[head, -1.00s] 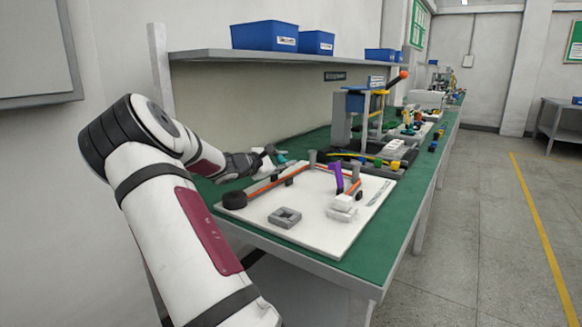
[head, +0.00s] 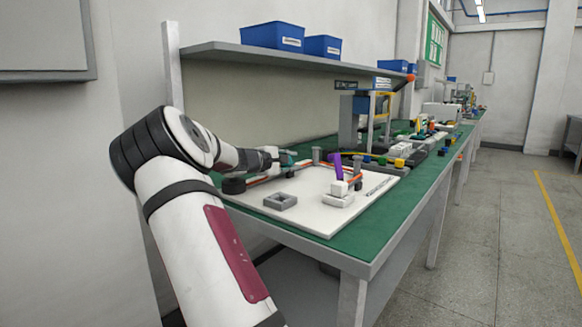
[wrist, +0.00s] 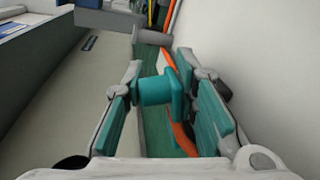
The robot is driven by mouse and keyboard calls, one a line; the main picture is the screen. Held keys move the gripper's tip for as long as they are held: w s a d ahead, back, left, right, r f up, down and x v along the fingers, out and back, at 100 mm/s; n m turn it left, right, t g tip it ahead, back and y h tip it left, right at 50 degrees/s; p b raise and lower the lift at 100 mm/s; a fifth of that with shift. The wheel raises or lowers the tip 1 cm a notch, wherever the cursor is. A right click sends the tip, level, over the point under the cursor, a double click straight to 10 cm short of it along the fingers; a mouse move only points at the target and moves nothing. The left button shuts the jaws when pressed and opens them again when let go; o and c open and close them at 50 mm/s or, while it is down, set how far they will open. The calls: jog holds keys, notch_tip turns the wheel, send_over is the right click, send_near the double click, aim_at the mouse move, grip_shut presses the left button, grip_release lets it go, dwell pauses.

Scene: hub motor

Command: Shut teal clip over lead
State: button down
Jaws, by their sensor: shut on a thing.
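The teal clip (wrist: 156,91) sits between my fingertips in the wrist view, with a flat teal plate at its right side. My gripper (wrist: 165,82) is shut on it, and each finger has a teal inner face. The orange lead (wrist: 181,138) runs past the clip; part is hidden behind it, so I cannot tell whether the clip is closed over it. In the head view my gripper (head: 283,160) is at the far left of the white board (head: 300,225), low over the bench, and the lead (head: 265,181) shows just in front of it.
A black disc (head: 233,186), a grey square frame (head: 281,201), a purple upright piece (head: 335,165) and a white block (head: 339,189) stand on or beside the board. Grey posts rise near the lead. A shelf (head: 290,54) hangs above.

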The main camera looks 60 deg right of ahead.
jog(key=shift+w+a+r, duration=0.15)
jog(key=shift+w+r, duration=0.1)
jog(key=shift+w, duration=0.1)
jog(key=c, duration=1.4)
grip_release()
jog(key=shift+a, duration=0.1)
jog(key=shift+c, duration=0.2)
jog(key=shift+s, duration=0.2)
jog(key=shift+f, duration=0.1)
jog(key=shift+v, duration=3.95)
